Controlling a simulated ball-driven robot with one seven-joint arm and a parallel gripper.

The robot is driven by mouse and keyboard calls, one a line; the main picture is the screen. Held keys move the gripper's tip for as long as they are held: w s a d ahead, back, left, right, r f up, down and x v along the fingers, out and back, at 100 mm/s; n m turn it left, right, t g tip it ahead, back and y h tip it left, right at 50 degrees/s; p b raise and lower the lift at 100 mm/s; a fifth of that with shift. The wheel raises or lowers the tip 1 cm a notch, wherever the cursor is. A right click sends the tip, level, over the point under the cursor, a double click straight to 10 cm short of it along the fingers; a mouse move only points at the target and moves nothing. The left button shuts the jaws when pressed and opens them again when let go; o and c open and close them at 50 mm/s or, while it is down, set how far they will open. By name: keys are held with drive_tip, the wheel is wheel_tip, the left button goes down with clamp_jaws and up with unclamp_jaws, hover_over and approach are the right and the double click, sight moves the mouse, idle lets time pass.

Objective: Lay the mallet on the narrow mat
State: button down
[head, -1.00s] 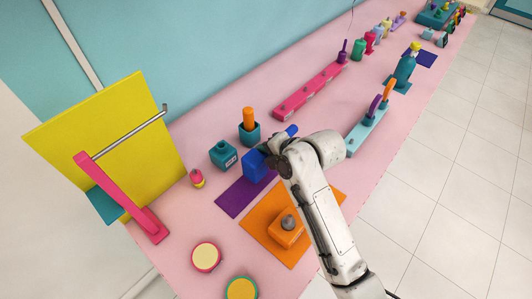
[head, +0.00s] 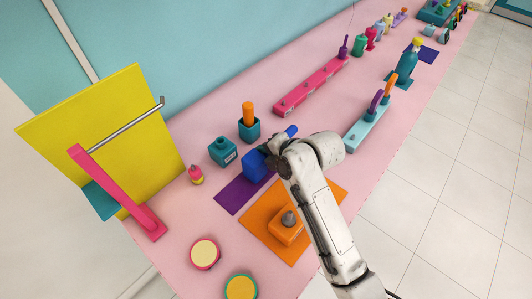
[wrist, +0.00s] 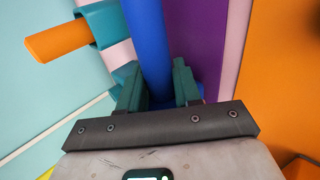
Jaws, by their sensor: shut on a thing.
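The blue mallet shows in the head view as a block-like head (head: 254,165) with a short blue end (head: 291,130) above my wrist. Its head is over the far end of the narrow purple mat (head: 232,197); I cannot tell whether it touches. In the wrist view, the blue handle (wrist: 147,40) runs between the two teal fingers of my gripper (wrist: 158,88), which is shut on it. The purple mat (wrist: 200,40) shows right beside the handle. In the head view, my wrist hides the fingers and part of the mallet.
A wider orange mat (head: 262,238) with an orange block and grey knob lies in front. A teal box (head: 222,152) and a teal cup (head: 249,130) holding an orange stick stand behind. The light-blue rack (head: 365,130) is to the right.

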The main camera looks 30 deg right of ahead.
drive_tip(key=shift+f, duration=0.25)
drive_tip(key=shift+c, duration=1.3)
unclamp_jaws()
drive_tip(key=shift+f, duration=0.1)
drive_tip(key=shift+o, duration=1.3)
drive_tip(key=shift+s+f, duration=0.1)
drive_tip(key=shift+s, duration=0.05)
drive_tip(key=shift+f, duration=0.1)
drive_tip(key=shift+s, duration=0.1)
drive_tip(key=shift+d, duration=0.1)
drive_tip(key=shift+p+v, duration=0.8)
drive_tip(key=shift+v, duration=0.2)
drive_tip(key=shift+s+d+r+p, duration=0.1)
drive_tip(key=shift+s+r+p, duration=0.25)
drive_tip(key=shift+r+p, duration=0.25)
drive_tip(key=shift+s+d+r+p, duration=0.1)
drive_tip(key=shift+s+r+p, duration=0.2)
drive_tip(key=shift+r+p, duration=0.3)
drive_tip(key=shift+p+v, duration=1.15)
drive_tip(key=shift+v, duration=1.05)
